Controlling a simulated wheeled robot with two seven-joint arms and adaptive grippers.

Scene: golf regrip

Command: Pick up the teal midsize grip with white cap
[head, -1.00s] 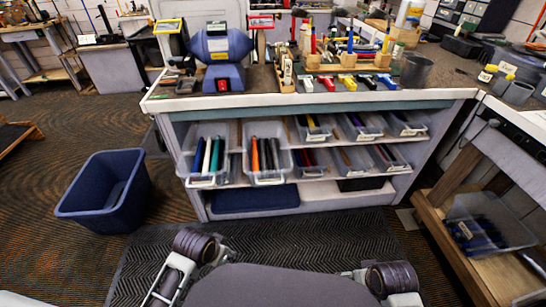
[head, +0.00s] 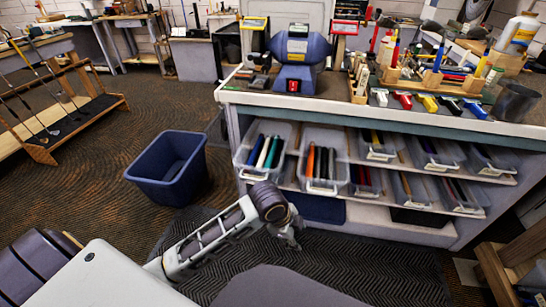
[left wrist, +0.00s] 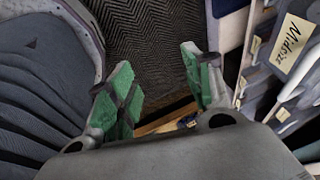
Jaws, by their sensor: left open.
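My left gripper (head: 288,236) hangs in front of the lower shelf, below the bins, over the dark mat. In the left wrist view its green-padded fingers (left wrist: 158,75) stand wide apart with nothing between them. I cannot tell for sure which one is the teal grip with a white cap. The gripper is apart from this bin. A "Midsize" label (left wrist: 291,43) shows at the right in the left wrist view. My right gripper is out of view.
A second bin (head: 320,186) with black, orange and other grips stands just right. More bins (head: 431,163) fill the shelf. The workbench edge (head: 390,118) overhangs them. A blue waste bin (head: 168,168) stands on the floor at left. The ribbed mat (head: 350,268) is clear.

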